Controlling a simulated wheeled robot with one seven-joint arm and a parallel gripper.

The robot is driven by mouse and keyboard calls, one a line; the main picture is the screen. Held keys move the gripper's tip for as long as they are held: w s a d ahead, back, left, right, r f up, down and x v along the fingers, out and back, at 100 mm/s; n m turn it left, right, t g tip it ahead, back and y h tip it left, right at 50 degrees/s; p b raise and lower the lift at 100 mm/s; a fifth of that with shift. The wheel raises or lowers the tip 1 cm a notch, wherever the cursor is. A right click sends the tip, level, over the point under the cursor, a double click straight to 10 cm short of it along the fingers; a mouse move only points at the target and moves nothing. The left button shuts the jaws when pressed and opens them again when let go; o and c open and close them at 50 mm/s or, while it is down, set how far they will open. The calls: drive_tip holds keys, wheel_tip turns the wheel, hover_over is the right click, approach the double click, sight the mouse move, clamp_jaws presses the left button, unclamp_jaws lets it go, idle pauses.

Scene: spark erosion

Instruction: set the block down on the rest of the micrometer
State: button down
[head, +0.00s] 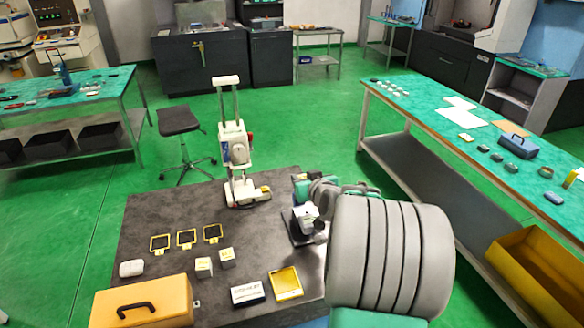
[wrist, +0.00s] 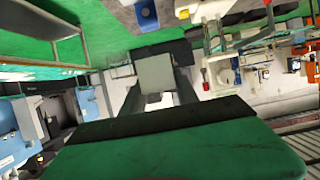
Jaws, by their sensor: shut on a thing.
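A white upright instrument (head: 237,150) with two columns and a round dial stands at the back of the dark table. It seems to be the micrometer, and a small yellow-topped part (head: 264,190) at its foot may be its rest. My gripper (head: 305,218) is right of and nearer than it, over the table's right side. In the wrist view my gripper (wrist: 157,95) is shut on a pale grey block (wrist: 155,72), held between its two dark fingers. The block looks apart from the instrument. My arm hides part of the table, and the block's underside is unclear.
On the dark table (head: 160,215) are several yellow frames (head: 187,238), two small pale cubes (head: 204,267), a yellow tray (head: 286,283), a white-topped box (head: 247,293), a white rounded thing (head: 131,268) and an orange case (head: 145,303).

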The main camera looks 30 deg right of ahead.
sight(311, 217)
drive_tip(key=shift+w, duration=0.15)
drive_tip(key=shift+f+b, duration=0.85)
drive_tip(key=shift+f, duration=1.35)
wheel_tip(311, 217, down, 4)
drive_tip(key=b, duration=0.4)
drive_tip(key=shift+b, duration=0.3)
drive_tip(key=shift+f+b, duration=0.25)
drive_tip(key=shift+b, duration=0.1)
drive_tip(key=c, duration=0.8)
unclamp_jaws()
drive_tip(key=shift+c, duration=0.2)
drive_tip(key=shift+f, duration=0.1)
drive_tip(key=b+v, duration=0.1)
drive_tip(key=v, duration=0.7)
drive_tip(key=shift+b, duration=0.4)
